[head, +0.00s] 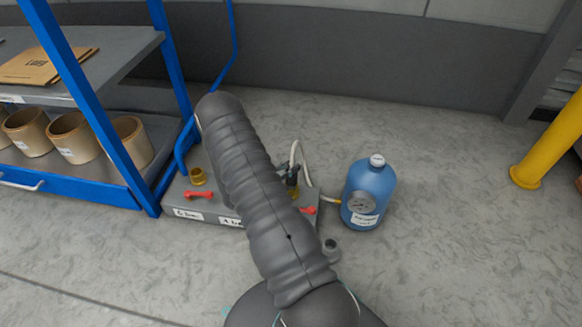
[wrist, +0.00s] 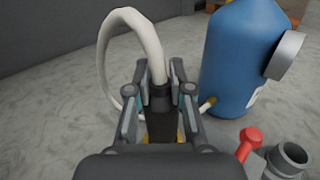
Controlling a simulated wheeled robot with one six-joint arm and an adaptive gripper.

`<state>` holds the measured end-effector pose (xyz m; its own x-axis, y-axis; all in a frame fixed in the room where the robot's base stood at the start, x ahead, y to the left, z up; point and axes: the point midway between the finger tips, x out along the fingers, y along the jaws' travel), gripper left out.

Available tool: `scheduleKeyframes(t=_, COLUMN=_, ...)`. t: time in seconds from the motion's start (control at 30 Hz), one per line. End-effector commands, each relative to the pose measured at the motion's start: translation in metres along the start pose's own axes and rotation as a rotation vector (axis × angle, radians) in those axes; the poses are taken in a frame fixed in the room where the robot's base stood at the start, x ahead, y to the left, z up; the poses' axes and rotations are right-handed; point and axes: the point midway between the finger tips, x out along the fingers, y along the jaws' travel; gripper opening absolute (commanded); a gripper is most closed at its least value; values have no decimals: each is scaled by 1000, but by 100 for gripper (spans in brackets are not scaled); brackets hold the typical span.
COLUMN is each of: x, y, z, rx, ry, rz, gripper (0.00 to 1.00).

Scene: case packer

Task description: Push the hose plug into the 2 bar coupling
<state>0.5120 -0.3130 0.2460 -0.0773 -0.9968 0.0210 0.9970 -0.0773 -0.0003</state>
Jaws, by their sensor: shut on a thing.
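My gripper (wrist: 158,92) is shut on the dark hose plug (wrist: 158,102), with the white hose (wrist: 128,20) rising from its top and looping left. The plug looks upright. Brass of a coupling (wrist: 180,136) shows just below it, mostly hidden by my gripper; I cannot tell how far the plug is in. In the head view the plug (head: 292,178) shows over a brass coupling (head: 296,193) at the right of the grey manifold (head: 215,207). Another brass coupling (head: 198,177) stands empty at the left. No label can be read surely as 2 bar.
A blue bottle with a gauge (head: 369,195) stands right of the manifold, joined to the hose. A grey open fitting (wrist: 290,158) is close on the right. A blue-framed shelf (head: 75,100) stands left.

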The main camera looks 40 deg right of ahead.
Motion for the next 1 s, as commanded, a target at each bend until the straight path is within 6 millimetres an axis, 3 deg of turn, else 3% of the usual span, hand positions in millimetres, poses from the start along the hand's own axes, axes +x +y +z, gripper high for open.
scheduleKeyframes(t=0.9, x=0, y=0, z=-8, rx=0, ry=-1, rz=0, gripper=0)
scheduleKeyframes(t=0.93, x=0, y=0, z=-8, rx=0, ry=-1, rz=0, gripper=28)
scheduleKeyframes(t=1.0, x=0, y=0, z=-8, rx=0, ry=-1, rz=0, gripper=46)
